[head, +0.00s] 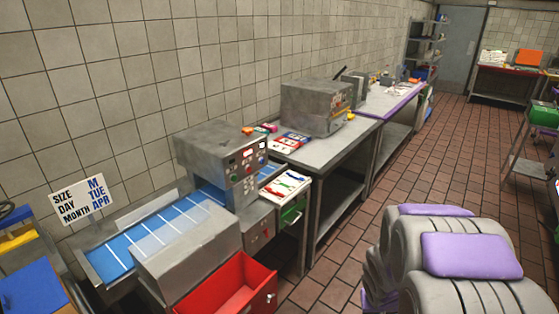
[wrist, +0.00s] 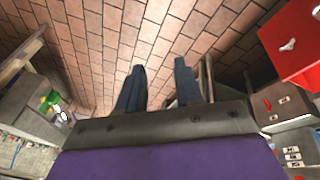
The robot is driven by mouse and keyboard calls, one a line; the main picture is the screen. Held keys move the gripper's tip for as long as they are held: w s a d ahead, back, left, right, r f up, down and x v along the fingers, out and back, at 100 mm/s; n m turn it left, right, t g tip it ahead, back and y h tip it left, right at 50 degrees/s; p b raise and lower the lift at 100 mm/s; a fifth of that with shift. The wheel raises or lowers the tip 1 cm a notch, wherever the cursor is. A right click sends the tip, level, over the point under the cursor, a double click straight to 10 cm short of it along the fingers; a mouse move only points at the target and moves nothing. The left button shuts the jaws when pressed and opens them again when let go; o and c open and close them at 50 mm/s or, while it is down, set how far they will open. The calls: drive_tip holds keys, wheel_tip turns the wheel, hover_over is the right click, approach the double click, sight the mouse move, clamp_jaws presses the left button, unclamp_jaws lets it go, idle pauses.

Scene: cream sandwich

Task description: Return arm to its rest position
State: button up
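My gripper (wrist: 159,66) shows in the wrist view with its two dark fingers apart and nothing between them. The red-brown tiled floor lies beyond the fingertips. In the head view, grey links with purple pads (head: 472,256) at the lower right look like my own arm, folded close. The fingers cannot be made out in the head view.
A conveyor machine (head: 218,155) with a blue belt (head: 150,240) and an open red drawer (head: 225,288) stands at the left. Metal tables (head: 345,150) line the wall. The tiled floor (head: 415,165) between the tables and the cart (head: 530,150) is clear.

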drive_tip(key=s+a+r+g, duration=0.1)
drive_tip(key=s+a+r, duration=0.3)
drive_tip(key=s, duration=0.5)
drive_tip(key=s+a+r+g+y, duration=0.1)
drive_tip(key=s+a+r, duration=0.3)
drive_tip(key=s, duration=0.5)
drive_tip(key=s+a+r+n+g+y, duration=0.1)
drive_tip(key=s+a+r, duration=0.3)
drive_tip(key=s+r, duration=0.4)
drive_tip(key=shift+s+g, duration=0.55)
drive_tip(key=shift+g, duration=0.25)
drive_tip(key=shift+a, duration=0.15)
